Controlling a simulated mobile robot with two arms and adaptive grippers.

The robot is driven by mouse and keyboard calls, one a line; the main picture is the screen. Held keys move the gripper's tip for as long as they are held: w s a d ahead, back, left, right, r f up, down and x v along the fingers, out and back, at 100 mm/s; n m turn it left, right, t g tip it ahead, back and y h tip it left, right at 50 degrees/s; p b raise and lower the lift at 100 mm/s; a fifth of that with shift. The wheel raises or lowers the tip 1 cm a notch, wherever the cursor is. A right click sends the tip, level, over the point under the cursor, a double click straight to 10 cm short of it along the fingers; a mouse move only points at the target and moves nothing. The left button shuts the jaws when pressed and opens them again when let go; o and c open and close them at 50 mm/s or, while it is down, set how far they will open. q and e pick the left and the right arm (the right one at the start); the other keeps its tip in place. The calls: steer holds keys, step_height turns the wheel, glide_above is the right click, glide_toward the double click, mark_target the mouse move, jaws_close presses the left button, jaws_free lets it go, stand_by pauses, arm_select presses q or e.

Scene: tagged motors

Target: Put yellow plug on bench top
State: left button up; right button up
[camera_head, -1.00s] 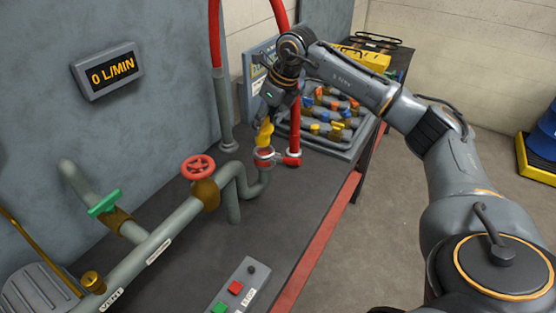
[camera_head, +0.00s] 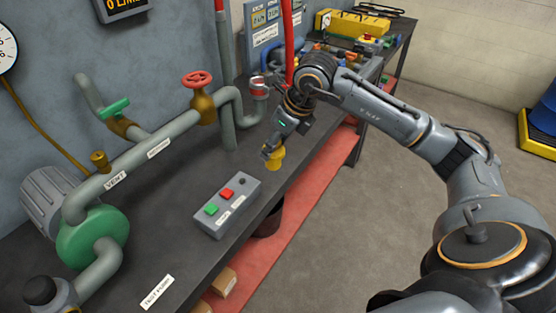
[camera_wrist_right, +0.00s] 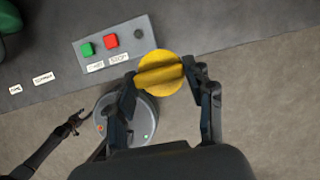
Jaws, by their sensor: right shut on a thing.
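The yellow plug (camera_head: 275,158) is held in my right gripper (camera_head: 270,150), above the front part of the dark bench top (camera_head: 190,160), behind and to the right of the button box. In the right wrist view the plug (camera_wrist_right: 160,73) is a round yellow disc with a raised bar, and the fingers (camera_wrist_right: 165,80) close on its two sides. There it overlaps the bench's front edge in the picture; its exact height above the bench is hard to tell. My left gripper does not show clearly in the head view.
A grey button box (camera_head: 227,204) with red and green buttons stands near the front edge. Pipes with a red valve wheel (camera_head: 197,80) and a green handle (camera_head: 114,107) run along the back. A red hose (camera_head: 289,50) hangs behind the arm. Bare bench lies left of the box.

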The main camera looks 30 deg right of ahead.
steer(key=w+d+f+b, duration=0.2)
steer(key=w+f, duration=0.1)
steer(key=f, duration=0.1)
steer(key=w+d+f+b, duration=0.2)
steer(key=w+f+b, duration=0.1)
steer(key=f, duration=0.1)
steer(key=w+d+f+b, duration=0.2)
steer(key=w+f, duration=0.1)
steer(key=f, duration=0.1)
steer(key=shift+d, duration=0.3)
steer(key=shift+w, duration=0.1)
steer(key=shift+r, duration=0.1)
steer(key=shift+f+b, duration=0.25)
steer(key=shift+b, duration=0.05)
steer(key=o, duration=1.2)
steer(key=shift+r, duration=0.1)
